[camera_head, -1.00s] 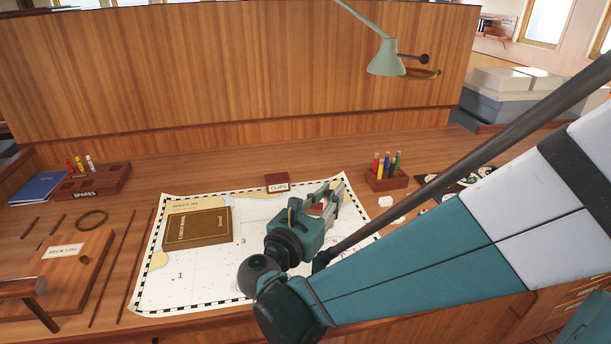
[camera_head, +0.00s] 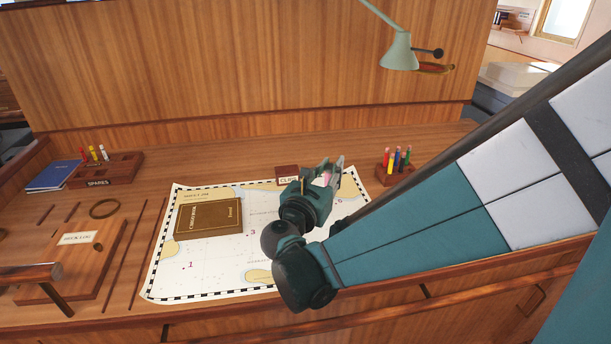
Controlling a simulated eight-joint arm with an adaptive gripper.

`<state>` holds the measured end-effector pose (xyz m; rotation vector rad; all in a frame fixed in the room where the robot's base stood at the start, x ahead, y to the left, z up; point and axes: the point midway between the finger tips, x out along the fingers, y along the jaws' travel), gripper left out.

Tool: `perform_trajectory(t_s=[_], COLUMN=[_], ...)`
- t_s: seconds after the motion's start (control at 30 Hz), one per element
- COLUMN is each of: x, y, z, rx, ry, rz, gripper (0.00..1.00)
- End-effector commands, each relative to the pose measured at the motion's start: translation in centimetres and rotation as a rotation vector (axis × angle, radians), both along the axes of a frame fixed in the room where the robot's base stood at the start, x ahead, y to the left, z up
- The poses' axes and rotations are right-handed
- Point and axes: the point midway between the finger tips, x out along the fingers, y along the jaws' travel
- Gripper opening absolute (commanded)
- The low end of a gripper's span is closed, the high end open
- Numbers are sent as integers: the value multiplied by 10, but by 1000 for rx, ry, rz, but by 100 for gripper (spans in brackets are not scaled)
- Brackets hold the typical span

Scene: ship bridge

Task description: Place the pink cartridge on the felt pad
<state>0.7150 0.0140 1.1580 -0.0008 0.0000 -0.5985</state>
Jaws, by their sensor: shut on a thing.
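My gripper (camera_head: 331,169) is over the right part of the paper chart, its fingers pointing to the back. It is shut on the pink cartridge (camera_head: 327,179), of which only a small pink patch shows between the fingers. The fingers and gripper body hide the rest. I cannot make out a felt pad; my arm covers the right part of the desk.
The chart (camera_head: 210,270) carries a brown book (camera_head: 208,217). Behind the gripper stands a "CLIPS" block (camera_head: 288,171), partly hidden. A pen holder (camera_head: 386,176) stands to the right, a spares rack (camera_head: 125,168) at the left. A lamp (camera_head: 397,52) hangs above.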

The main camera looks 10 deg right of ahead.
Motion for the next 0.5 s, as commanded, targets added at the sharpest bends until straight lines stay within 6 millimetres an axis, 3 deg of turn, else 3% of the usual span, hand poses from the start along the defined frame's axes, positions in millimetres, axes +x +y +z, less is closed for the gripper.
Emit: perform_trajectory(t_s=[0.3, 0.5], x=[69, 93], y=[-3, -5], z=[14, 18], rx=[-1, -1], ry=[1, 1], rz=[133, 186], gripper=[5, 5])
